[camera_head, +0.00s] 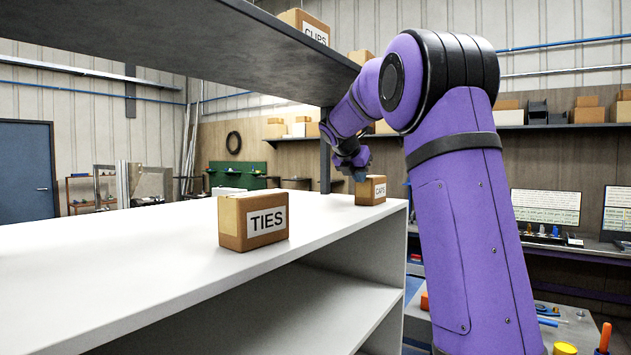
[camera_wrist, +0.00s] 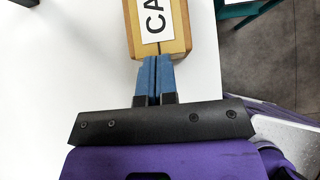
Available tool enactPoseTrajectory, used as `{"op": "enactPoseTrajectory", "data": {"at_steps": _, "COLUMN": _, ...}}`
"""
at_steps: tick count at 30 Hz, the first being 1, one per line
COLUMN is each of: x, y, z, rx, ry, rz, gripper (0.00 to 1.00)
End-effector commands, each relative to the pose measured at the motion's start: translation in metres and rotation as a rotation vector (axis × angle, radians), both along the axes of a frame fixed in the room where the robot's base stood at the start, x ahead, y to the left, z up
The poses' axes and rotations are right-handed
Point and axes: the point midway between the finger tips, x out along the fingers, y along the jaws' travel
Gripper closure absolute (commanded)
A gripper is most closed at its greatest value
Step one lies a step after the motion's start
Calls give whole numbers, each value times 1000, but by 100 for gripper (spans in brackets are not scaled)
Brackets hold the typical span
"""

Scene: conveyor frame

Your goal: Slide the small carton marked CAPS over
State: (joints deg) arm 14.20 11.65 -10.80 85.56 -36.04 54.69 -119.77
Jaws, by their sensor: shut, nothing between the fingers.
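The small carton marked CAPS (camera_head: 371,191) stands upright near the far right end of the white shelf top (camera_head: 150,235). In the wrist view the CAPS carton (camera_wrist: 177,40) is at the top, partly cut off by the frame edge, so its label reads only in part. My gripper (camera_wrist: 156,62) is shut, with its blue fingertips together and nothing between them. The tips are at the carton's near edge in the wrist view; I cannot tell whether they touch it. In the head view my gripper (camera_head: 359,176) is just above and left of the carton.
A carton marked TIES (camera_head: 253,219) stands nearer on the same shelf top. A grey upper shelf (camera_head: 200,45) hangs above, with a CLIPS carton (camera_head: 305,26) on it. A dark upright post (camera_head: 325,155) rises behind. The shelf top's right edge is close to the CAPS carton.

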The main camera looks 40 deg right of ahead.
Motion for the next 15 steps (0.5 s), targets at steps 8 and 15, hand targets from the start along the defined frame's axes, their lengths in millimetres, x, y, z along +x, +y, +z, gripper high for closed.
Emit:
{"op": "enactPoseTrajectory", "data": {"at_steps": 8, "x": 1, "y": 5, "z": -1, "rx": 1, "ry": 3, "rz": 1, "gripper": 100}}
{"op": "enactPoseTrajectory", "data": {"at_steps": 15, "x": 3, "y": 12, "z": 29, "rx": -1, "ry": -3, "rz": -1, "gripper": 100}}
